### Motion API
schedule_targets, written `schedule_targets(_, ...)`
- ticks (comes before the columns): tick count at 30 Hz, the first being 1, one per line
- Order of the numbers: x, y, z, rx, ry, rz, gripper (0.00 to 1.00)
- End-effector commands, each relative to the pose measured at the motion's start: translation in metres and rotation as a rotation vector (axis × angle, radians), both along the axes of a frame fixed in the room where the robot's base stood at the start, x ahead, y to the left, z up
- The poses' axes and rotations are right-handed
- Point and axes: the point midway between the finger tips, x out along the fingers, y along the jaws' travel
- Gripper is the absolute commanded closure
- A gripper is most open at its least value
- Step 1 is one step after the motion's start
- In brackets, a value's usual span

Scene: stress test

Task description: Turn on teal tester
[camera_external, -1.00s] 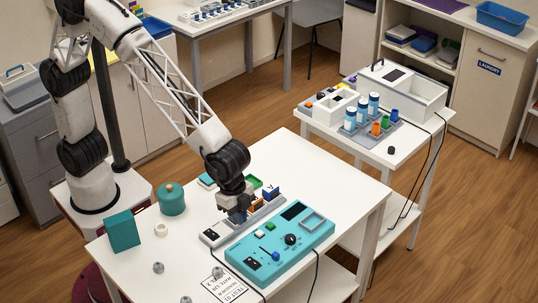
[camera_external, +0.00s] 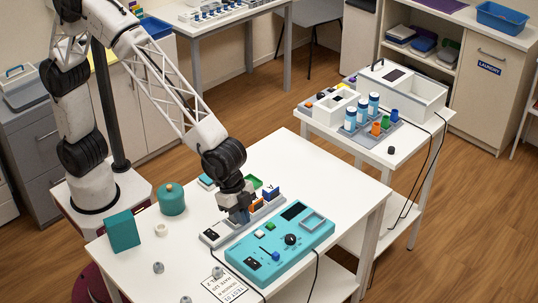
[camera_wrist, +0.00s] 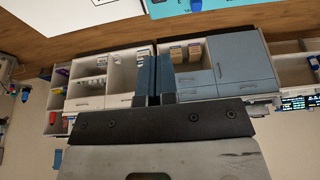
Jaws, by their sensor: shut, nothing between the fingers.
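The teal tester (camera_external: 262,236) lies flat on the near white table. Its top carries a black switch (camera_external: 252,263) at the near left end, a blue lever (camera_external: 265,253), green and white buttons, a black dial (camera_external: 291,239) and a dark display (camera_external: 293,211). A teal edge with a blue part also shows at the top of the wrist view (camera_wrist: 172,9). My gripper (camera_external: 242,217) points down over the grey panel behind the tester, apart from the tester. In the wrist view its blue fingers (camera_wrist: 156,75) are shut together and empty. Whether the tester is on is too small to tell.
A grey panel (camera_external: 212,237) with coloured blocks lies directly behind the tester. A teal box (camera_external: 123,231), round teal canister (camera_external: 171,199), white ring (camera_external: 161,230), small grey knobs and a printed sheet (camera_external: 222,287) lie to the left. A dark cable runs off the tester's near side.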

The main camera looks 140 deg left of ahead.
Motion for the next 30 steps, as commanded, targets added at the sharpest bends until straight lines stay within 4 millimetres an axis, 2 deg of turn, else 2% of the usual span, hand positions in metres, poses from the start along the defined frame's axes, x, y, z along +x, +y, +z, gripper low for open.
schedule_targets(11, 0.007, 0.000, -0.018, 0.000, 0.001, 0.000, 1.00)
schedule_targets(30, 0.033, 0.000, -0.092, 0.000, 0.002, 0.000, 1.00)
